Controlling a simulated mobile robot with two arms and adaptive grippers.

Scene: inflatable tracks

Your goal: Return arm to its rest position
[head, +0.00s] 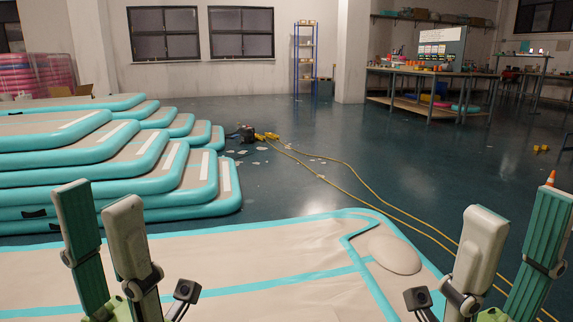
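My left gripper (98,205) is at the lower left in the head view, with one green and one pale finger pointing up. Its fingers stand apart with nothing between them. My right gripper (520,215) is at the lower right, also with a pale and a green finger pointing up, apart and empty. Both grippers appear in front of a beige inflatable track (230,263) with turquoise edging. The lower parts of both arms are cut off by the frame's bottom edge.
A stack of inflatable tracks (150,185) stands at left. A round beige pad (394,255) lies on the near track. A yellow hose (370,187) runs across the dark floor from a black pump (247,134). An orange cone (550,178) stands at right. The middle floor is mostly clear.

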